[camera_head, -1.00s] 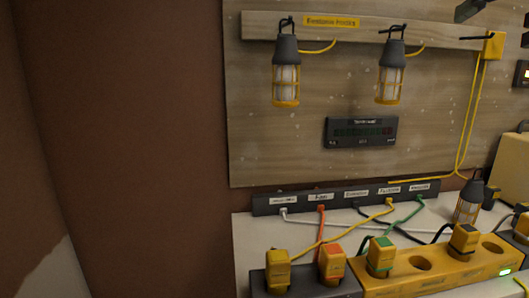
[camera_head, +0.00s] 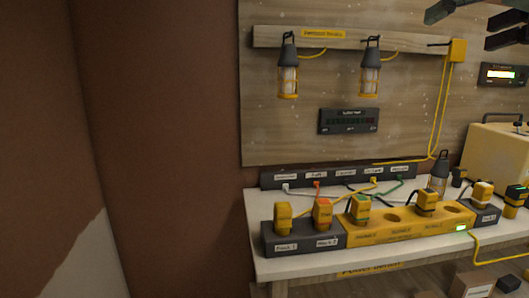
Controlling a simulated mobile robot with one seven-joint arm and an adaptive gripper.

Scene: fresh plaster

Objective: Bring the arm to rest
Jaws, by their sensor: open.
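Dark finger-like parts of my gripper (camera_head: 462,29) reach into the top right corner of the head view. The fingers are apart, with nothing seen between them. The gripper is high, in front of the right part of the wooden wall panel and above the bench (camera_head: 262,240). The rest of my arm is out of the picture.
Two caged lamps (camera_head: 288,80) (camera_head: 370,78) hang from a wooden rail; a third lamp (camera_head: 438,178) stands on the bench. A yellow power strip (camera_head: 400,232) and a dark block (camera_head: 290,240) hold several plugs. A pale case (camera_head: 490,150) stands right. Cables cross the bench.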

